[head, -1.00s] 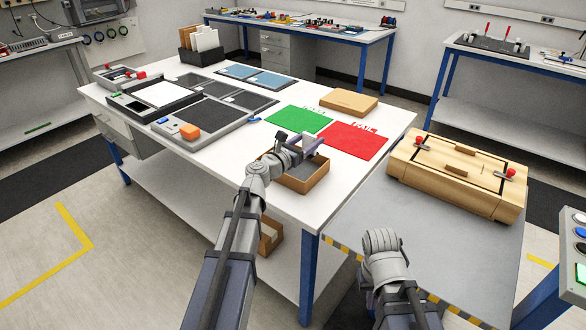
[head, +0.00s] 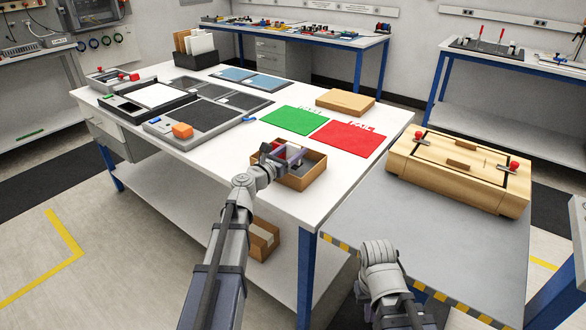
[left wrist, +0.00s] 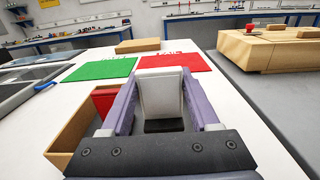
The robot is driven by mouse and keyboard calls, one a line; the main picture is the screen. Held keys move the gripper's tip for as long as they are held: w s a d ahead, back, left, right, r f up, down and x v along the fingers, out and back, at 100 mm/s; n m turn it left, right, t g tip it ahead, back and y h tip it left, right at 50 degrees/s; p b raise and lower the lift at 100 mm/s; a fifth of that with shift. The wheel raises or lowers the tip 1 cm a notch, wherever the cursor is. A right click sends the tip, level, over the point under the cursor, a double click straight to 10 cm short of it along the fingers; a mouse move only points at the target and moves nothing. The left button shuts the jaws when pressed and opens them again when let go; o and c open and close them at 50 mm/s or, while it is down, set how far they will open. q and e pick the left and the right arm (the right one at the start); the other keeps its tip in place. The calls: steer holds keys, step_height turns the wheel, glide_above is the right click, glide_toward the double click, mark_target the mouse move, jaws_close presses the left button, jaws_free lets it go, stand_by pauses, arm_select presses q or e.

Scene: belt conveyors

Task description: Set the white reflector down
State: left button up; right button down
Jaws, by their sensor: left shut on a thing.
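The white reflector (left wrist: 161,97) stands between the two purple fingers of my left gripper (left wrist: 163,92) in the left wrist view, and the gripper is shut on it. In the head view my left gripper (head: 285,153) is at the open cardboard box (head: 303,184) near the table's front edge, and it hides part of the inside. I cannot tell whether the reflector touches anything below. In the left wrist view the box (left wrist: 72,133) shows at the left, with something red (left wrist: 103,100) in it. My right gripper is not visible.
A green mat (head: 291,121) and a red mat (head: 348,138) lie behind the box. A closed cardboard box (head: 345,100) is farther back. Grey trays (head: 205,115) fill the table's left side. A wooden fixture (head: 458,172) stands on the grey bench at right. White tabletop right of the box is clear.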

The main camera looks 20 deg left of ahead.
arm_select(q)
steer(key=shift+f+b, duration=1.8)
steer(key=shift+f, duration=0.1)
steer(key=shift+f, duration=0.15)
steer(key=o, duration=1.4)
steer(key=shift+r, duration=0.35)
steer(key=v, duration=1.2)
steer(key=shift+f, duration=0.1)
